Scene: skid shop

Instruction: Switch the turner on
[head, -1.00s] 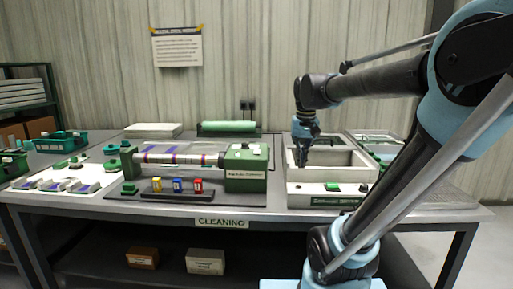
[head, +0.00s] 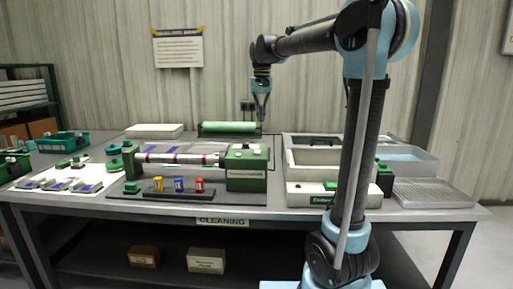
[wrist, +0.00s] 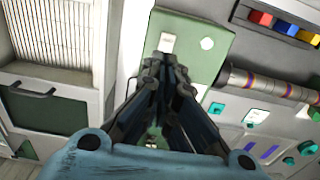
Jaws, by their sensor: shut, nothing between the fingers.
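The turner is a green box (head: 246,170) with a horizontal banded roller (head: 178,155) reaching out to its left. The box top carries small white controls. I cannot tell the switch's position. My gripper (head: 262,115) is raised above the bench, over the turner box's side, pointing down. In the wrist view my gripper (wrist: 163,68) is shut and empty; its fingers cover part of the green top, with the tips appearing just below the switch.
Red, blue and yellow small blocks (head: 178,185) stand in front of the roller. A white open-topped basin unit (head: 305,187) stands right of the turner. A green roller (head: 228,128) lies behind. A wire-mesh tray (head: 430,193) sits at the right bench end.

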